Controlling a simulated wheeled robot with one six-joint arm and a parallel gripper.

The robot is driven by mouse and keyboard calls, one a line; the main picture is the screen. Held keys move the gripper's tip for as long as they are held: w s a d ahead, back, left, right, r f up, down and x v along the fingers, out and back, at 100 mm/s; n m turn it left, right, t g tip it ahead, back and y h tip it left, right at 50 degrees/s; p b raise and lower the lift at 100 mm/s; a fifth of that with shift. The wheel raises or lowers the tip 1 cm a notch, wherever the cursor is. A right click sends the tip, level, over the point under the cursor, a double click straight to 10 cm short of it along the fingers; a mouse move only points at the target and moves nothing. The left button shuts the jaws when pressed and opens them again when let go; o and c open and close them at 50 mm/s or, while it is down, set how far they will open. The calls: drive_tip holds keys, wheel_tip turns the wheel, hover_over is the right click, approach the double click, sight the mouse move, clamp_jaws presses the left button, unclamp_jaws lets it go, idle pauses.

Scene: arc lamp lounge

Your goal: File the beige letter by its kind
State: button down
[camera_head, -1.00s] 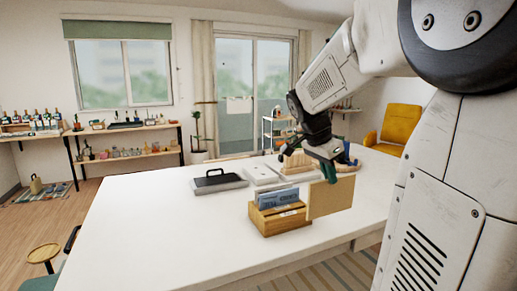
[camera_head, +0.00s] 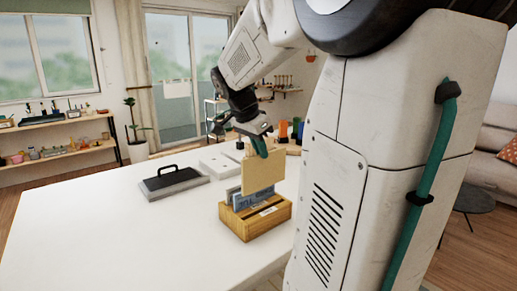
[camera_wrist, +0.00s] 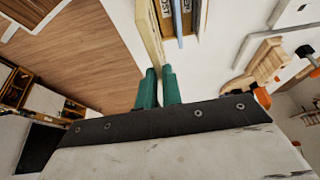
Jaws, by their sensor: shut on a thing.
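The beige letter (camera_head: 264,174) hangs upright below my gripper (camera_head: 259,147), whose green fingers are shut on its upper part. In the wrist view the letter (camera_wrist: 150,32) runs up from between the fingertips (camera_wrist: 158,88). A wooden letter sorter (camera_head: 262,227) with a white label on its front stands on the table. Blue letters (camera_head: 243,201) stand upright in it. The beige letter is over or just behind the right part of the sorter; I cannot tell whether its lower edge is in a slot. In the wrist view the blue letters (camera_wrist: 178,20) are just right of it, almost parallel.
The white table (camera_head: 110,225) is clear at left and front. A dark flat case with a handle (camera_head: 174,182) lies left of the sorter. A white flat object (camera_head: 220,163) lies behind. Wooden blocks (camera_wrist: 262,58) and an orange-and-black tool (camera_wrist: 262,97) show in the wrist view.

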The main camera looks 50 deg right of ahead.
sight(251, 159)
drive_tip(key=shift+r, duration=0.15)
drive_tip(key=shift+a+f, duration=0.1)
drive_tip(key=shift+f, duration=2.6)
drive_tip(key=shift+f, duration=2.25)
drive_tip(key=c, duration=1.5)
unclamp_jaws()
drive_tip(key=shift+r, duration=0.1)
drive_tip(key=v, duration=0.7)
drive_tip(key=shift+a+r, duration=0.2)
drive_tip(key=shift+r, duration=0.05)
